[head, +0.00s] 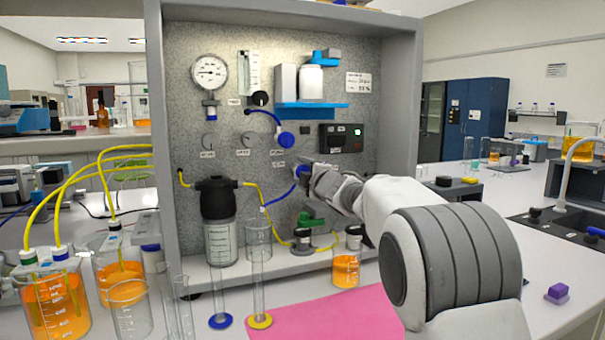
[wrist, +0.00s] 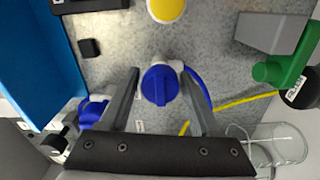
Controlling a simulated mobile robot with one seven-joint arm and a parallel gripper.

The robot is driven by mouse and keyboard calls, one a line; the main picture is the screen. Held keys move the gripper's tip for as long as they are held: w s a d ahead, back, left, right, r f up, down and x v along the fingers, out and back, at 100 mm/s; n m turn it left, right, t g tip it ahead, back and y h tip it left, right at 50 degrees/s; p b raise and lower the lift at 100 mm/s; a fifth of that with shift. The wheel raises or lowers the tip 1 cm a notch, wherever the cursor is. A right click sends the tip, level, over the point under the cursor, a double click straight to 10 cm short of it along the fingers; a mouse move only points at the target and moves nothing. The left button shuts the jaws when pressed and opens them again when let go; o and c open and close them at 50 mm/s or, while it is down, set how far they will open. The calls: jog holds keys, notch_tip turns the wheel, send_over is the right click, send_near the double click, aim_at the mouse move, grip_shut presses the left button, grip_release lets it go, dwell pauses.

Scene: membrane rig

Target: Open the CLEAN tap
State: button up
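A blue tap knob (wrist: 160,85) with a raised bar handle sits on the speckled panel, between the two fingers of my open gripper (wrist: 160,74) in the wrist view. Whether the fingers touch it I cannot tell. In the head view my gripper (head: 306,170) is at the panel and hides much of this lower knob. A second blue knob (head: 286,139) sits above it, with a blue tube; it also shows at left in the wrist view (wrist: 93,112). The small labels are too blurred to read, so I cannot tell which tap is CLEAN.
A green-handled part (head: 311,219) is low on the panel; a blue shelf (head: 311,110) juts out above. A stirred vessel (head: 218,220), glass cylinders (head: 259,280) and an orange beaker (head: 346,270) stand below. A yellow round part (wrist: 166,9) is near the knob.

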jog(key=shift+o, duration=0.8)
jog(key=shift+s, duration=0.1)
jog(key=v, duration=1.7)
jog(key=shift+s+d, duration=0.1)
